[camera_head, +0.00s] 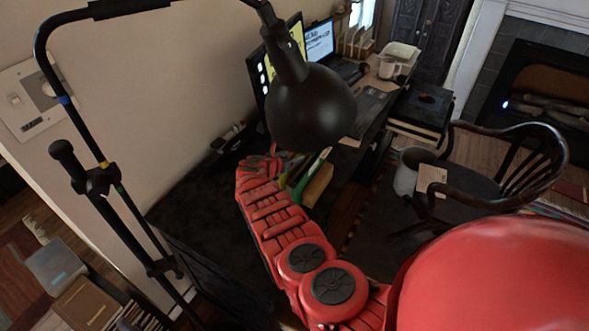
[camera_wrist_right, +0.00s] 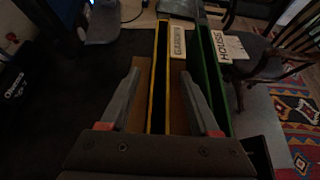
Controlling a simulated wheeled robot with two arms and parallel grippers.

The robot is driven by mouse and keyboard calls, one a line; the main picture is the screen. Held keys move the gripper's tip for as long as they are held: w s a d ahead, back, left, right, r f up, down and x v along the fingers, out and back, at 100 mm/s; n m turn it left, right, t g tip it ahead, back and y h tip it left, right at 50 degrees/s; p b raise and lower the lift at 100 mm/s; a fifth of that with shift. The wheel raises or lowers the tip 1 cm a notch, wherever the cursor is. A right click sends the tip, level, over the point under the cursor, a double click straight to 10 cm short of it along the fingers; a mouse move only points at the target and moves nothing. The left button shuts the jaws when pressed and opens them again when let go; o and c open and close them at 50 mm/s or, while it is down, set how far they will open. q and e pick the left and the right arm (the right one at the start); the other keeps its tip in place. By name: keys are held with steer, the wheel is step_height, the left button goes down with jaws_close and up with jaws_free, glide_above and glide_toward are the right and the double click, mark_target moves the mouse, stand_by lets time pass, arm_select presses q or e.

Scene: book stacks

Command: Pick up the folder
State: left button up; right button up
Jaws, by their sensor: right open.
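A yellow-edged folder (camera_wrist_right: 159,75) and a green-edged folder (camera_wrist_right: 211,75) stand upright side by side in the right wrist view. A pale spine marked with letters (camera_wrist_right: 178,45) lies between them. I cannot tell which one the task means. My right gripper (camera_wrist_right: 160,74) is open above them, its two fingers apart, with the yellow edge between them and the green edge to the right. In the head view, the green folder (camera_head: 313,171) shows beside a tan block-like item (camera_head: 318,186), close to my right gripper (camera_head: 279,163), which is partly hidden. My left gripper is not in view.
A black desk lamp (camera_head: 311,105) hangs over the dark desk and hides part of it.

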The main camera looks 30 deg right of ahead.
jaws_close()
stand_by(1.4)
